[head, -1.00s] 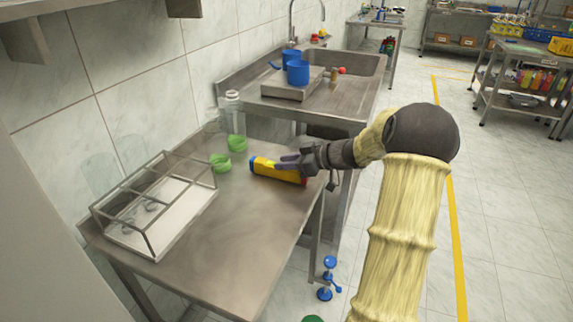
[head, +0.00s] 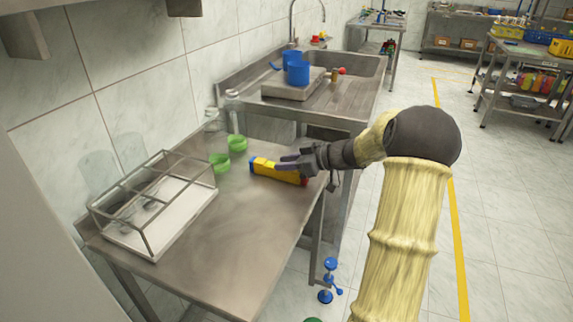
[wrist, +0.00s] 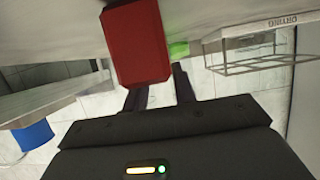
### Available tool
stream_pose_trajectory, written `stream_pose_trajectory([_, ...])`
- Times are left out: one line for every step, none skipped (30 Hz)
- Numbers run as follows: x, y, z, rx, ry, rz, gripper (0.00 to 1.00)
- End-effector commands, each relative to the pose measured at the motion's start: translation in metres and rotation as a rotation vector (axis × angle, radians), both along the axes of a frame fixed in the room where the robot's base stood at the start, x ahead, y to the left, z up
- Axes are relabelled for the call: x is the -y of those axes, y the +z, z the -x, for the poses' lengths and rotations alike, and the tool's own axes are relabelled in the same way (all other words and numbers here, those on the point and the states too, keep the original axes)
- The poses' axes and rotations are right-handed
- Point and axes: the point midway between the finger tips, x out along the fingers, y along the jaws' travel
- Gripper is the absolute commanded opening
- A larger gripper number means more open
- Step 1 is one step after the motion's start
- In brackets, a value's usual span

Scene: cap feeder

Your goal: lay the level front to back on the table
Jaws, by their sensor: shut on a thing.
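The level is a yellow bar (head: 266,169) with a blue end and a red end, at the far right part of the steel table (head: 225,243) in the head view. It lies roughly left to right in the picture, slightly slanted. My gripper (head: 287,165) reaches in from the right and is shut on the level. In the wrist view the level's red end (wrist: 138,45) fills the space ahead of my gripper (wrist: 158,82). Whether the level's underside touches the table is hard to tell.
A wire-framed drying rack (head: 160,225) takes up the table's left side. Clear jars stand along the wall. The table's front middle is clear.

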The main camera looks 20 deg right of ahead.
Motion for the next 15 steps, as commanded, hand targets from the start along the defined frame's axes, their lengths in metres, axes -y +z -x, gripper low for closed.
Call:
stream_pose_trajectory([-0.0001, -0.0040, 0.0008, -0.004, 0.001, 0.002, 0.00])
stream_pose_trajectory([0.0003, -0.0044, 0.0010, -0.004, 0.000, 0.001, 0.00])
stream_pose_trajectory([0.0009, -0.0050, 0.0012, -0.004, 0.000, 0.001, 0.00])
stream_pose_trajectory([0.0013, -0.0054, 0.0014, -0.005, -0.001, 0.001, 0.00])
stream_pose_trajectory([0.0016, -0.0059, 0.0015, -0.006, -0.001, 0.001, 0.00])
stream_pose_trajectory([0.0018, -0.0066, 0.0017, -0.006, -0.001, 0.001, 0.00])
stream_pose_trajectory([0.0019, -0.0071, 0.0017, -0.006, -0.002, 0.001, 0.00])
stream_pose_trajectory([0.0020, -0.0075, 0.0018, -0.007, -0.002, 0.001, 0.00])
stream_pose_trajectory([0.0020, -0.0079, 0.0018, -0.007, -0.002, 0.001, 0.00])
stream_pose_trajectory([0.0019, -0.0081, 0.0019, -0.008, -0.002, 0.002, 0.00])
stream_pose_trajectory([0.0018, -0.0082, 0.0019, -0.008, -0.002, 0.002, 0.00])
stream_pose_trajectory([0.0016, -0.0084, 0.0019, -0.009, -0.002, 0.002, 0.00])
stream_pose_trajectory([0.0014, -0.0086, 0.0019, -0.009, -0.001, 0.002, 0.00])
stream_pose_trajectory([0.0012, -0.0087, 0.0019, -0.010, -0.001, 0.003, 0.00])
stream_pose_trajectory([0.0010, -0.0091, 0.0019, -0.010, 0.000, 0.002, 0.00])
